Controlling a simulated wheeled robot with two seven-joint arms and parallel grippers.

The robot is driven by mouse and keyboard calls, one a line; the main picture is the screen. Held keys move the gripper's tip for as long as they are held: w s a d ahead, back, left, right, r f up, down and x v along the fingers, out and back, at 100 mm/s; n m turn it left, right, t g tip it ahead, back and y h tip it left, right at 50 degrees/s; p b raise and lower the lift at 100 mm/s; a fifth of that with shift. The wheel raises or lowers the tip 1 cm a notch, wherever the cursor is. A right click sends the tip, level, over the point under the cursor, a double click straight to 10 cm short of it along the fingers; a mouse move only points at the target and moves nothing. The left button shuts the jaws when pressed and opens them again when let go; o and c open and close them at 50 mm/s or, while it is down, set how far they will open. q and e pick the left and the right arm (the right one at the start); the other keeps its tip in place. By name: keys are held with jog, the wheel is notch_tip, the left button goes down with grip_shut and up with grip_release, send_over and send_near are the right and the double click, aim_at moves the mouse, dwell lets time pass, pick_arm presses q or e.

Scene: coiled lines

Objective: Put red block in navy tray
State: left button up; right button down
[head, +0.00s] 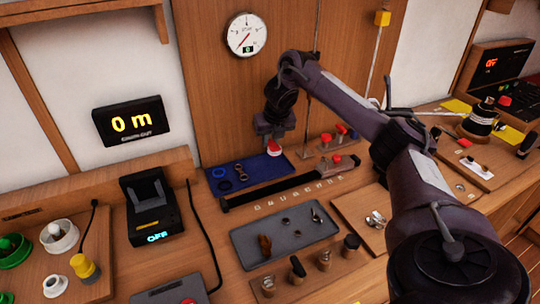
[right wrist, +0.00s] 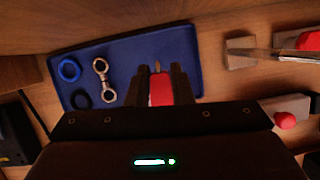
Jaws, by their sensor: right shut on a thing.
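The navy tray (head: 252,174) lies on the bench at the foot of the wood panel. It holds blue and dark rings and a metal link at its left and middle. My right gripper (head: 274,141) is above the tray's right end, shut on the red block (head: 274,149). In the right wrist view the red block (right wrist: 160,90) sits between the two fingers (right wrist: 160,88), with the navy tray (right wrist: 125,55) behind it. A small tan tip shows just beyond the block. I cannot tell whether the block touches the tray. My left gripper is not in view.
A long black bar (head: 290,187) lies in front of the tray. Several small stands with red tops (head: 341,130) are to its right. A grey tray (head: 285,238) with small parts is nearer. A black device (head: 150,205) stands to the left.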

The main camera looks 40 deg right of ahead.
aim_at(272, 143)
notch_tip(272, 143, down, 4)
jog(key=shift+r+p, duration=0.15)
jog(key=shift+p, duration=0.2)
notch_tip(272, 143, down, 2)
jog(key=shift+f+p, duration=0.2)
jog(key=shift+p, duration=0.1)
jog(key=shift+w+f+p, duration=0.25)
jog(key=shift+p, duration=0.1)
jog(key=shift+d+f, duration=0.1)
jog(key=shift+f, duration=0.1)
jog(key=c, duration=1.3)
grip_release()
jog(key=shift+f, duration=0.15)
